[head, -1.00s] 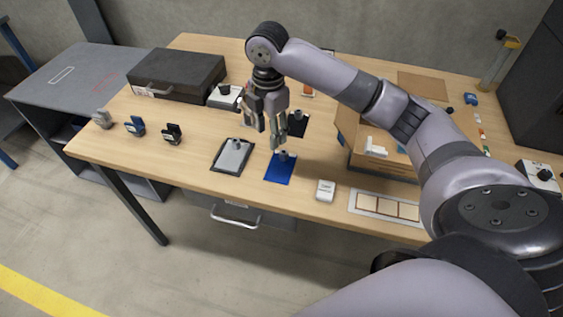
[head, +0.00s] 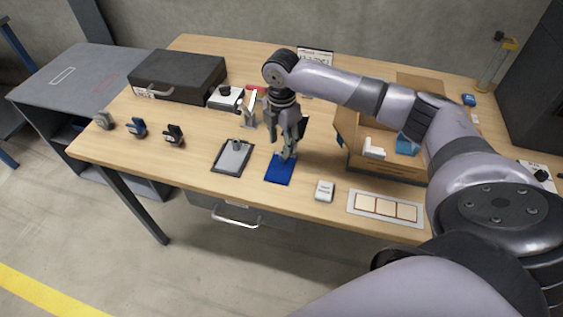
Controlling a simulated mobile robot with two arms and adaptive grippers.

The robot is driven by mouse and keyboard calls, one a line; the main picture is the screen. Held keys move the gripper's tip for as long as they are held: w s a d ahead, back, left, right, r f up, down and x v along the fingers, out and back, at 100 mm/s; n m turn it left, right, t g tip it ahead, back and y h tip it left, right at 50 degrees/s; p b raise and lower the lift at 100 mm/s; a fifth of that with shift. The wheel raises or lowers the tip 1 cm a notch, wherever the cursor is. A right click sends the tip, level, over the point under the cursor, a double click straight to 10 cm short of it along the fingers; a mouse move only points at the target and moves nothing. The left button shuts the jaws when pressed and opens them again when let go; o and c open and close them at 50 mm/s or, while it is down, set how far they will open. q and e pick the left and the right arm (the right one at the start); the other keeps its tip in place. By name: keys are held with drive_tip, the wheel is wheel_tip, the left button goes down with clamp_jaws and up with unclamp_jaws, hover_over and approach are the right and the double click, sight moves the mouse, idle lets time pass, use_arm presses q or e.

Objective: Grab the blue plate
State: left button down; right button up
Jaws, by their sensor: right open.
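The blue plate (head: 279,173) lies flat on the wooden table near its front edge. My right gripper (head: 286,154) is open and points down at the plate's far part. Its fingers cover the small grey knob there; I cannot tell whether they touch it. Nothing is visibly held. My left gripper is not in view.
A grey plate (head: 233,156) with a knob lies left of the blue plate. A white box (head: 324,191) and a card strip (head: 386,208) lie to the right. An open cardboard box (head: 390,170) stands behind them. A black plate is partly hidden behind my gripper.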

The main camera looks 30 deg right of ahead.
sight(281, 164)
drive_tip(key=shift+d+f+p, duration=0.1)
drive_tip(key=shift+f+p, duration=0.45)
drive_tip(key=shift+f, duration=2.2)
drive_tip(key=shift+c, duration=0.3)
clamp_jaws()
